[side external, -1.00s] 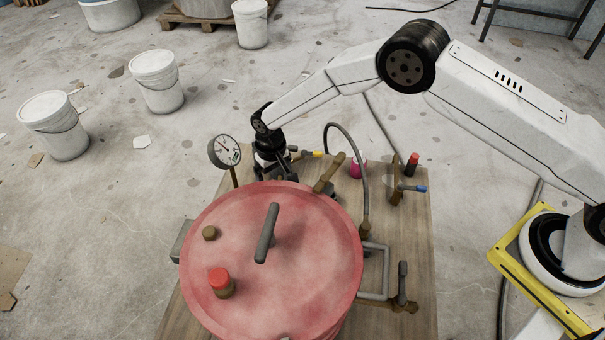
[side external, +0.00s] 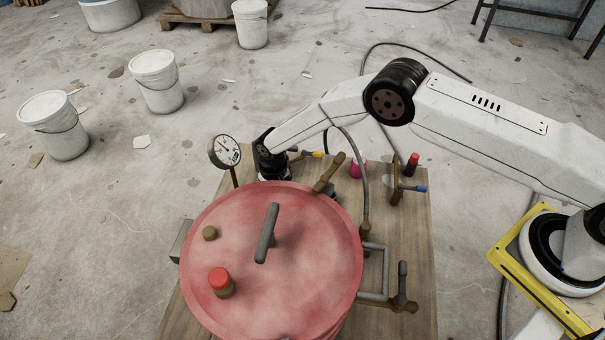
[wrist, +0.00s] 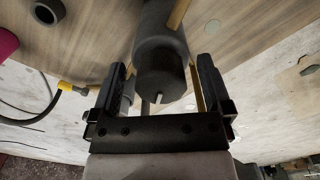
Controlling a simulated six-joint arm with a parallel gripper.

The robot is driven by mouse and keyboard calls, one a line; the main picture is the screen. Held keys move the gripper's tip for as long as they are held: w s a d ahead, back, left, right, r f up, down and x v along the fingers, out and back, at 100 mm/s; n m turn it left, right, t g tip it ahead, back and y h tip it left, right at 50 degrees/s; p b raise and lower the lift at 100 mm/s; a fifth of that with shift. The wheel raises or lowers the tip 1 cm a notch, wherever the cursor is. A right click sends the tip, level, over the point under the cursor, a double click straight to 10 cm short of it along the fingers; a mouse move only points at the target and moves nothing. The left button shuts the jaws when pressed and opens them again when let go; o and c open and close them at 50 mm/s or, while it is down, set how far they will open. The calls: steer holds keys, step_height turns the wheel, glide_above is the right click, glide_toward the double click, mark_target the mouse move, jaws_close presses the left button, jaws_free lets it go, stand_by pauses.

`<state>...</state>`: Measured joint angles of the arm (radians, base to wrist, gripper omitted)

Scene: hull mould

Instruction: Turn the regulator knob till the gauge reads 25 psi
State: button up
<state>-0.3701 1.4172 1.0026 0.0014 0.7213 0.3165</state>
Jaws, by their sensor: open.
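The pressure gauge (side external: 225,152) has a white round dial on a brass stem behind the pot. Its needle points to the upper left; the numbers are too small to read. In the wrist view, the dark grey cylindrical knob (wrist: 158,84) carries a pale mark on its end face. My gripper (wrist: 161,68) is open, with one finger on each side of the knob. I see gaps and cannot make out contact. In the side view my gripper's fingers and the knob are hidden behind the red lid; only my wrist shows there.
The red pot lid (side external: 310,225) with a grey handle fills the front of the wooden board (side external: 415,240). A yellow-handled valve (side external: 314,154), a hose, a blue-handled valve (side external: 410,188) and a magenta object (side external: 358,168) stand close to my wrist on the right.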

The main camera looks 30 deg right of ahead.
steer(key=c, duration=1.3)
steer(key=shift+n, duration=0.4)
steer(key=shift+w+d+n, duration=0.1)
steer(key=shift+d+n, duration=0.05)
steer(key=shift+n, duration=2.45)
steer(key=o, duration=1.3)
steer(key=shift+r, duration=0.1)
